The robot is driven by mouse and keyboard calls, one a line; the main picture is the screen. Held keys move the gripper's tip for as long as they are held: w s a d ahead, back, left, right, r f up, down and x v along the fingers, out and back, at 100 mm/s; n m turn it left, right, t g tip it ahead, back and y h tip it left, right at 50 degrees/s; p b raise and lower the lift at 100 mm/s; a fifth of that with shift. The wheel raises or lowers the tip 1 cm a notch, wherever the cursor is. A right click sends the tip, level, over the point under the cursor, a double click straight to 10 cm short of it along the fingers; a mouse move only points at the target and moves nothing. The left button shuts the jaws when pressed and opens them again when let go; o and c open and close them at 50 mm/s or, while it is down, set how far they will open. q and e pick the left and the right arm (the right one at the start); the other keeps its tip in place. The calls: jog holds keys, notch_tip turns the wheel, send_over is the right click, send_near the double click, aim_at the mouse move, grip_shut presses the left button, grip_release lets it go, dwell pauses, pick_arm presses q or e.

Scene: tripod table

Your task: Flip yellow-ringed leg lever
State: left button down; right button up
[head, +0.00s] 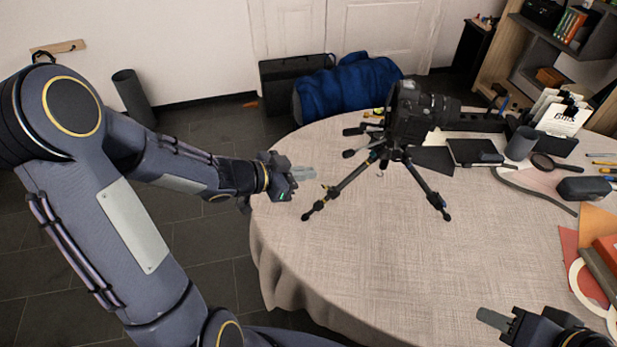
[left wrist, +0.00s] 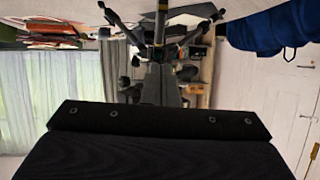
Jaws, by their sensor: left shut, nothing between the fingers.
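A black camera (head: 408,112) sits on a small tripod that stands on the round table. The tripod's near left leg (head: 340,189) runs down toward the left and carries a small yellow mark (head: 331,191); its lever is too small to make out. Another leg (head: 428,187) reaches to the right. My left gripper (head: 303,173) is shut and empty, just left of the yellow-marked leg and apart from it. In the left wrist view the tripod legs (left wrist: 185,40) show upside down beyond the fingers (left wrist: 160,88). My right gripper (head: 495,319) is at the bottom right, partly cut off.
The light cloth-covered table (head: 350,265) is clear in front of the tripod. At the right are a dark cup (head: 521,143), a magnifier (head: 543,162), a dark case (head: 584,188) and tape rolls (head: 585,285). A blue bag (head: 345,87) lies behind the table.

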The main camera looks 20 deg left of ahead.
aim_at(324, 186)
pick_arm(q)
jog(key=b+x, duration=0.1)
jog(key=x, duration=0.7)
jog(key=shift+w+d+f, duration=0.15)
jog(key=shift+f, duration=0.15)
jog(key=shift+s+a+f, duration=0.75)
jog(key=shift+a+f, duration=0.05)
jog(key=shift+f, duration=0.05)
jog(key=shift+s+a+f, duration=0.25)
jog(key=shift+s+f, duration=0.05)
jog(key=shift+f, duration=0.05)
jog(key=shift+f+b, duration=0.1)
jog(key=shift+b, duration=0.4)
jog(key=shift+a+b, duration=0.1)
jog(key=shift+b, duration=0.2)
